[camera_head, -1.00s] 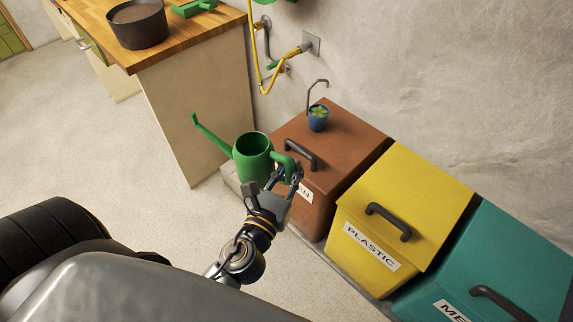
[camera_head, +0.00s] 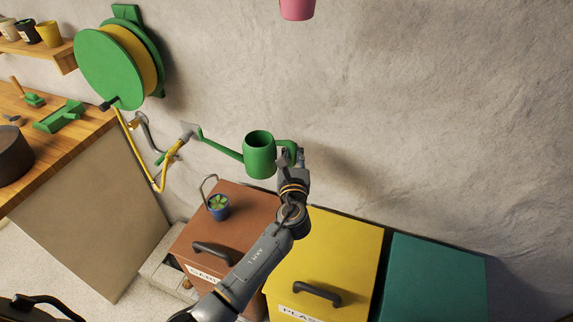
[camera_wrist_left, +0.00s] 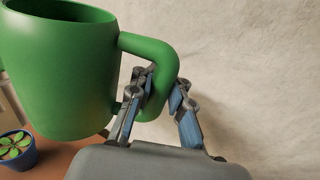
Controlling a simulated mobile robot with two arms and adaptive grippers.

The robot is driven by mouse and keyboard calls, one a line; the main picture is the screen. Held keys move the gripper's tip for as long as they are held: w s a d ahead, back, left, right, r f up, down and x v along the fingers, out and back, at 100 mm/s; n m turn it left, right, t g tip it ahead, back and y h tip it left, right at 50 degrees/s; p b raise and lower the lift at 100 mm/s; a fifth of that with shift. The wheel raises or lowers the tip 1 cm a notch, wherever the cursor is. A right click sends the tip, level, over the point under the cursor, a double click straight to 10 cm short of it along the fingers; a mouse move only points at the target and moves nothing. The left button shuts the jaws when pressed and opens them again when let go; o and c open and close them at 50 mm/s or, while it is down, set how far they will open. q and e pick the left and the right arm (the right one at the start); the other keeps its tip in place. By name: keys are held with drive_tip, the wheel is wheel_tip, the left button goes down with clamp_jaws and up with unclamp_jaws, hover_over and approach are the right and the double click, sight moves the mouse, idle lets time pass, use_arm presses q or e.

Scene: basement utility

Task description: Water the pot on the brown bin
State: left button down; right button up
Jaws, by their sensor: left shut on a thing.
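My left gripper (camera_head: 291,160) is shut on the handle of the green watering can (camera_head: 260,158). The can is held in the air, roughly upright, with its spout pointing left in the head view. In the left wrist view the can (camera_wrist_left: 55,75) fills the upper left, and the gripper fingers (camera_wrist_left: 160,100) close around its handle. A small blue pot (camera_head: 218,209) with a green plant stands on the brown bin (camera_head: 245,215). The pot (camera_wrist_left: 17,155) also shows at the lower left of the left wrist view. My right gripper is not in view.
A yellow bin (camera_head: 335,250) and a teal bin (camera_head: 435,280) stand right of the brown one. A green hose reel (camera_head: 108,68) and a tap (camera_head: 185,135) are on the wall at left. A wooden worktop (camera_head: 50,135) is at far left. A pink pot (camera_head: 297,8) hangs above.

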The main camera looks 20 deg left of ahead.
sight(294, 143)
use_arm(q)
drive_tip(key=shift+w+d+r, duration=0.1)
drive_tip(key=shift+w+r, duration=0.1)
drive_tip(key=shift+r, duration=0.1)
wheel_tip(294, 143, up, 2)
drive_tip(key=n+b, duration=0.1)
drive_tip(key=n, duration=0.3)
drive_tip(key=shift+s+d+r+b, duration=0.1)
drive_tip(key=shift+d+r+b, duration=0.05)
drive_tip(key=shift+b, duration=0.25)
drive_tip(key=shift+r, duration=0.2)
drive_tip(key=shift+a+r+n+p, duration=0.2)
drive_tip(key=shift+r+n+p, duration=0.2)
drive_tip(key=shift+n, duration=0.2)
idle(1.1)
